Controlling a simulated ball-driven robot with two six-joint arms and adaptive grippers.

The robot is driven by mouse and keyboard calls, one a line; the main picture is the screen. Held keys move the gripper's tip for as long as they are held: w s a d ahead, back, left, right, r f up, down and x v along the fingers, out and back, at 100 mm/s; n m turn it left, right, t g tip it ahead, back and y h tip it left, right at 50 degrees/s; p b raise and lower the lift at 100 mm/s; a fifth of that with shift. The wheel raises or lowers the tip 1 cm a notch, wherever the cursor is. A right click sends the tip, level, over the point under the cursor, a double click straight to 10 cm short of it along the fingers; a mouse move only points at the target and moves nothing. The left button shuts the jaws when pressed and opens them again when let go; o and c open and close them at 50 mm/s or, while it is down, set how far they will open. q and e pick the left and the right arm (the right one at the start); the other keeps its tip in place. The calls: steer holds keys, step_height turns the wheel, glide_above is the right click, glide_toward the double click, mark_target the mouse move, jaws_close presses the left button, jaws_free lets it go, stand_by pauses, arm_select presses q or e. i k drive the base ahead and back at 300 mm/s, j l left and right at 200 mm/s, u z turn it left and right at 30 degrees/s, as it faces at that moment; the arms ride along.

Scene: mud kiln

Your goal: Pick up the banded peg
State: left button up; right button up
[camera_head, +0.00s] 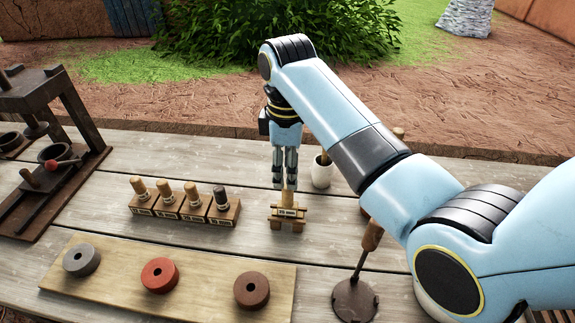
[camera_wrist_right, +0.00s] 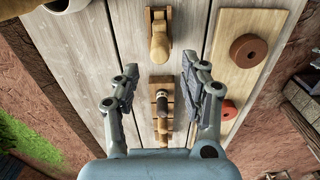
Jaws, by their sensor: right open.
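Several upright pegs stand in a row of labelled wooden blocks (camera_head: 184,208). The rightmost is a dark peg (camera_head: 219,195) with a lighter ring low on it; the others are tan. I cannot tell for sure which one is the banded peg. The dark peg (camera_wrist_right: 163,89) also shows in the right wrist view, between the fingers but beyond them. My right gripper (camera_head: 285,179) is open and empty, pointing down in the air above the table. My left gripper is out of view.
A board (camera_head: 107,291) with grey, red and brown rings lies at the front. A white cup (camera_head: 321,173) stands behind the stand. A dark press (camera_head: 56,150) is at the left. A wooden-handled tool (camera_head: 355,297) stands at the front right.

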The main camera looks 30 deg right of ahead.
mark_target(163, 185)
steer(key=k+j, duration=0.65)
steer(key=k, duration=0.25)
